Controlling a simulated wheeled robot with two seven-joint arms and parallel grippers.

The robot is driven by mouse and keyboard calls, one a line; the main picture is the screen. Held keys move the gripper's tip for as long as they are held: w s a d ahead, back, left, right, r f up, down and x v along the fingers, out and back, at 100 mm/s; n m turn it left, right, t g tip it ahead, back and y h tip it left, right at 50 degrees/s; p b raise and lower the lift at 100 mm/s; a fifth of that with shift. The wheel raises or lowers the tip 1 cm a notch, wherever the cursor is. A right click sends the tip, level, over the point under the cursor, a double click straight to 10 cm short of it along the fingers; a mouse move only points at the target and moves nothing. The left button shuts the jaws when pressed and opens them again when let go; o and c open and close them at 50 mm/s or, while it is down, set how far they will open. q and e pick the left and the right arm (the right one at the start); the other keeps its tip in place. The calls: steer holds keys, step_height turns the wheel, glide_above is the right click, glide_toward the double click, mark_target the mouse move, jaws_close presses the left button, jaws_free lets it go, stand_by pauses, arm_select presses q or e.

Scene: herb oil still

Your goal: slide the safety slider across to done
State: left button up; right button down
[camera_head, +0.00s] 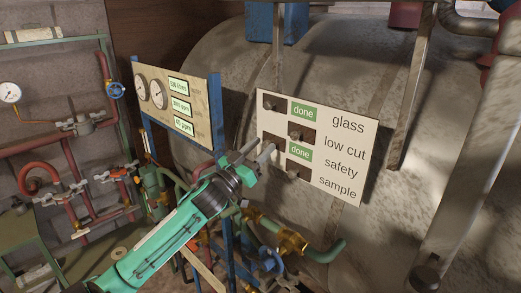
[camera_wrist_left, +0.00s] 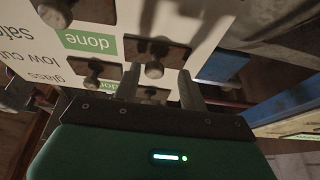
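The pale panel (camera_head: 330,125) has labelled rows: glass, low cut, safety and sample. The safety row shows a green done plate (camera_head: 299,151); its left end is hidden by my left gripper (camera_head: 257,149). In the left wrist view, where the lettering is inverted, the safety slider's knob (camera_wrist_left: 155,68) sits on a dark plate beside the green done plate (camera_wrist_left: 88,42). My left gripper (camera_wrist_left: 158,80) is open, one finger on each side of this knob, with visible gaps. Whether the fingertips reach past the knob is unclear. My right gripper is not in view.
The glass knob (camera_head: 268,105) is at left beside another green plate. The low cut knob (camera_head: 295,135) and sample knob (camera_head: 292,174) are at right. A gauge board (camera_head: 180,100) on blue posts stands left of my gripper. Pipes with brass valves (camera_head: 290,241) run below.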

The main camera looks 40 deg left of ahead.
arm_select(q)
steer(key=shift+d, duration=0.1)
steer(key=shift+s+f+b, duration=0.4)
steer(key=shift+s, duration=0.1)
steer(key=b+v, duration=0.4)
steer(key=v, duration=0.8)
steer(key=shift+s+b, duration=0.3)
steer(key=shift+s, duration=0.05)
steer(key=shift+a+r, duration=0.1)
steer(key=shift+a, duration=0.1)
